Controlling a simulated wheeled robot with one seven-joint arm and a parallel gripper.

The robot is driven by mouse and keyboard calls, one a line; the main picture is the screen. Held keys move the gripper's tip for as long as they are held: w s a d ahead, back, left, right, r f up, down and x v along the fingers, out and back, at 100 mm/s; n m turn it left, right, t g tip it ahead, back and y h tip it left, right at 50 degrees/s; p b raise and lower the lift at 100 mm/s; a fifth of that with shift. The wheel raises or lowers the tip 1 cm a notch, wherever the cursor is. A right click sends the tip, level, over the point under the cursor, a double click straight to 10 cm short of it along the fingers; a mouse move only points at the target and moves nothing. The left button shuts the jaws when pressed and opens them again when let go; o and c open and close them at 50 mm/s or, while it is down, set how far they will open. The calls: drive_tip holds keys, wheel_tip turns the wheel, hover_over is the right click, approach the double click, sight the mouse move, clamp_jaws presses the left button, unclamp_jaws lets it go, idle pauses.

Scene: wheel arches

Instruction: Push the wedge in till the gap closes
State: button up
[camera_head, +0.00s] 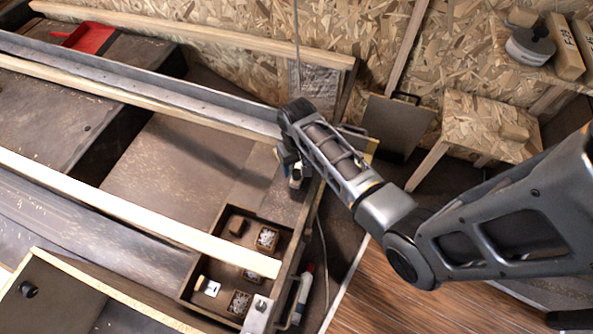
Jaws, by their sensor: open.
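My gripper (293,172) hangs at the end of my arm near the right end of the long metal rail (150,85), above the dark bench top. It is small in view and partly hidden by my wrist; I see nothing held in it. I cannot make out the wedge or its gap with certainty; they may be hidden behind my wrist and gripper.
A compartmented wooden tray (184,293) holds small parts, left below my gripper. Long pale battens (130,208) cross the bench. A red dustpan-like item (90,38) lies top left. A small chipboard table (490,118) stands right. Wooden floor shows lower right.

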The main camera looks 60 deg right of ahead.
sight(297, 172)
drive_tip(key=shift+f+b, duration=0.3)
drive_tip(key=shift+f, duration=1.2)
drive_tip(key=shift+c, duration=0.2)
clamp_jaws()
